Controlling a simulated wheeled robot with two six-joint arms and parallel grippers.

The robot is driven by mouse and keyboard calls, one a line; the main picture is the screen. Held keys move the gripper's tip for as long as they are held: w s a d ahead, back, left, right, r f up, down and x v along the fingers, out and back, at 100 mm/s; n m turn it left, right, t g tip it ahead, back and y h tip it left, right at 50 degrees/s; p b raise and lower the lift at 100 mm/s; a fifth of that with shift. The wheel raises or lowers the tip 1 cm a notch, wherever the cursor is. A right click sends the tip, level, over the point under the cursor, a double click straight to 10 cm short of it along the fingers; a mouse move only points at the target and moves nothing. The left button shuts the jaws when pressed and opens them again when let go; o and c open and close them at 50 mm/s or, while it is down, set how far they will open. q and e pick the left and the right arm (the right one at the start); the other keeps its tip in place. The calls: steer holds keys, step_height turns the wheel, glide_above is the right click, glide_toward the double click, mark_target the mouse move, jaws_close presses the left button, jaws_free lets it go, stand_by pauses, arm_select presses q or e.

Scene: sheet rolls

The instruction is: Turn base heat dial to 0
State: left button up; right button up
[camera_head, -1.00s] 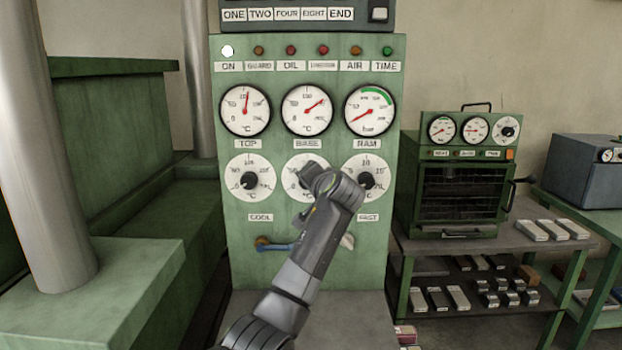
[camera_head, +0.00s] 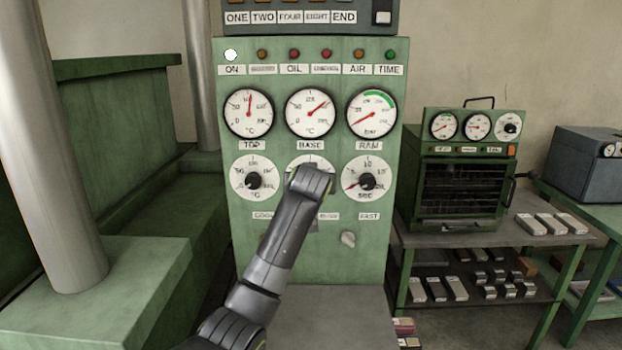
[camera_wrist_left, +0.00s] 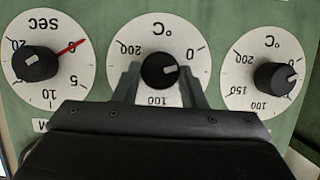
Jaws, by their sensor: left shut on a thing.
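The base heat dial is the middle white dial (camera_wrist_left: 158,30) in the left wrist view, which shows the panel upside down. Its black knob (camera_wrist_left: 160,70) sits between the two fingers of my left gripper (camera_wrist_left: 160,72), which is shut on it. My right gripper is not in view.
The top dial (camera_head: 254,179) and the SEC dial (camera_head: 366,181) flank it closely. Round gauges (camera_head: 310,112) are above. A lever (camera_head: 348,239) is below right. A green oven (camera_head: 460,175) stands on a bench to the right.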

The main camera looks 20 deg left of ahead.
arm_select(q)
steer(key=shift+a+n+h, duration=0.1)
steer(key=shift+n+h, duration=0.3)
steer(key=shift+n, duration=0.1)
steer(key=shift+p, duration=0.3)
steer(key=o, duration=1)
steer(key=shift+f, duration=0.1)
steer(key=b+v, duration=0.4)
steer(key=v, duration=1.3)
steer(key=shift+s, duration=0.3)
steer(key=shift+f, duration=0.15)
